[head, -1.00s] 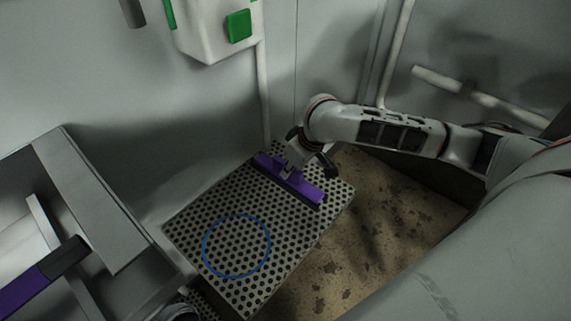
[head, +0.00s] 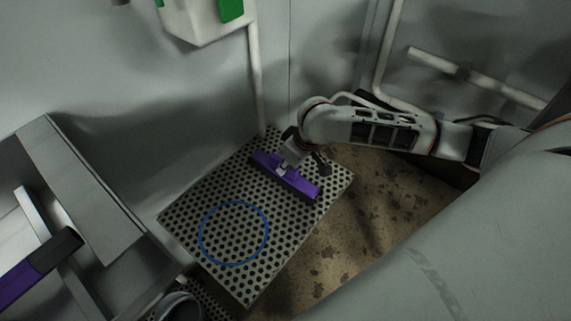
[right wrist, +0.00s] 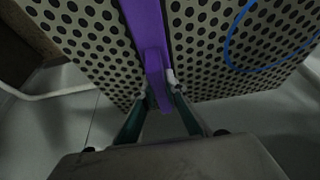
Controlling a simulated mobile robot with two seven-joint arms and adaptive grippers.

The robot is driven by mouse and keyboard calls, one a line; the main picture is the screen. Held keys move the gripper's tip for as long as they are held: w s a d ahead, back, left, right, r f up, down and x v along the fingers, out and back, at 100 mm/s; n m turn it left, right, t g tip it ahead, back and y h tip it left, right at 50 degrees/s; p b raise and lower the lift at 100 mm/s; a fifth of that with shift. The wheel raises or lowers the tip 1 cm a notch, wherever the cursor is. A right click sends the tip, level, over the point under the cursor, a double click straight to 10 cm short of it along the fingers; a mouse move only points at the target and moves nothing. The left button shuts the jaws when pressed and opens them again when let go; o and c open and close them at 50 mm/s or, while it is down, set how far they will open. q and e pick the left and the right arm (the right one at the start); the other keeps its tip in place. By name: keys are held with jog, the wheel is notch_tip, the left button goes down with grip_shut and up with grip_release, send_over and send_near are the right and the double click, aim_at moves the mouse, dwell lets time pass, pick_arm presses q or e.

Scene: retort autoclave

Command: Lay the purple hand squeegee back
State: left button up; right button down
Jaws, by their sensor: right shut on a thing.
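The purple hand squeegee (head: 300,183) is over the back part of a perforated shelf (head: 230,190), with its long head slanting down to the right. My right gripper (head: 284,168) is shut on the squeegee near its middle. In the right wrist view the purple squeegee (right wrist: 147,35) runs up from between the fingers of my right gripper (right wrist: 158,98), with the perforated surface behind it. I cannot tell whether the squeegee touches the shelf. A blue ring outline (head: 234,233) is on the front part of the shelf, apart from the squeegee. My left gripper is not in view.
A grey metal frame (head: 85,200) with a dark and purple bar (head: 35,270) stands at the left. A white box with green parts (head: 200,18) and a vertical pipe (head: 257,80) are on the wall behind. Stained floor (head: 370,210) lies right of the shelf.

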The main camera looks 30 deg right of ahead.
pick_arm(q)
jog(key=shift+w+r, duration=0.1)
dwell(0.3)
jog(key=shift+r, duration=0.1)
pick_arm(e)
jog(key=shift+f, duration=0.3)
jog(key=c, duration=2)
grip_release()
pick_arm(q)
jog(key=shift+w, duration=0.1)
pick_arm(e)
jog(key=shift+f, duration=0.1)
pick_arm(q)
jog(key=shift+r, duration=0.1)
